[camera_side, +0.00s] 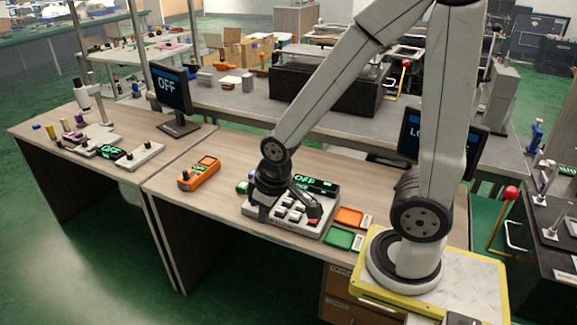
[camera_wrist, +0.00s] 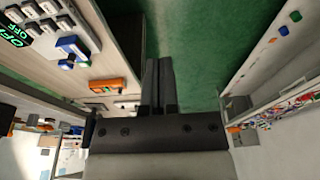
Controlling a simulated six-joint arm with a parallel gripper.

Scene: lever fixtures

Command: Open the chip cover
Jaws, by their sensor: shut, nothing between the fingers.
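A white device (camera_side: 272,224) with rows of switches and a lit green OFF display stands on the wooden bench, under the end of my arm. Part of a switch unit with an OFF display (camera_wrist: 45,22) shows at the upper left of the wrist view. I cannot tell which part is the chip cover; my wrist hides some of the device in the side view. My gripper (camera_wrist: 158,62) is shut and empty, its dark fingers together over green floor in the wrist view. In the side view my gripper (camera_side: 263,212) is dark and close to the device's left part; contact is unclear.
An orange box (camera_side: 199,174) stands left of the device. An orange tray (camera_side: 349,217) and a green tray (camera_side: 341,238) lie to its right. Monitors (camera_side: 172,90) stand behind. Bare bench lies between the orange box and the device.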

